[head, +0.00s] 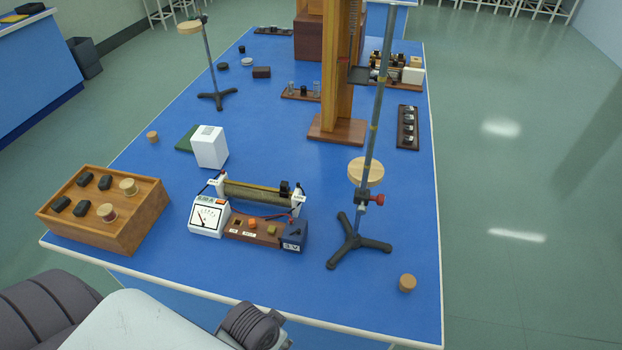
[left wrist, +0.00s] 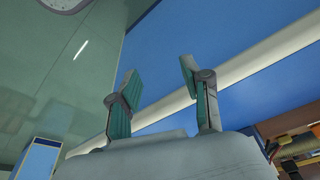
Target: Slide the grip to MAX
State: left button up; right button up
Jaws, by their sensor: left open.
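A slide rheostat (head: 254,195) lies near the front middle of the blue bench in the head view. It has a brown wound coil between two white end posts and a rod above. Its black grip (head: 285,188) sits on the rod close to the right end post. Small labels on the end posts are too small to read surely. In the left wrist view my left gripper (left wrist: 160,82) is open with nothing between its fingers, and the bench edge lies behind it. My right gripper is in neither view.
In front of the rheostat stand a white meter (head: 208,217) and a brown board (head: 253,231) with a blue box (head: 294,236). A wooden tray (head: 103,246) is at left. A tripod stand (head: 355,242) rises at right. A white box (head: 210,147) stands behind.

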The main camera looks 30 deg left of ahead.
aim_at(283, 185)
pick_arm(q)
jog(key=w+a+r+n+t+y, duration=0.1)
jog(key=w+a+r, duration=0.1)
jog(key=w+a, duration=0.1)
jog(key=w+a+r+n+t+y, duration=0.1)
jog(key=w+a+r+t, duration=0.1)
jog(key=w, duration=0.2)
jog(key=w+a+r+t+y, duration=0.1)
jog(key=w+a+r, duration=0.1)
jog(key=w+a, duration=0.1)
jog(key=shift+w+a+r+n+t, duration=0.3)
jog(key=shift+w+r+n, duration=0.05)
jog(key=shift+r+n, duration=0.05)
jog(key=w+a+r+n+t, duration=0.2)
jog(key=w+a+r+t, duration=0.35)
jog(key=w+r, duration=0.5)
jog(key=x, duration=0.4)
jog(key=p+x, duration=0.1)
jog(key=x, duration=0.3)
jog(key=p+x, duration=0.1)
jog(key=x, duration=0.3)
jog(key=shift+w+d+f, duration=0.15)
jog(key=shift+f, duration=0.25)
jog(key=shift+x, duration=0.85)
grip_shut()
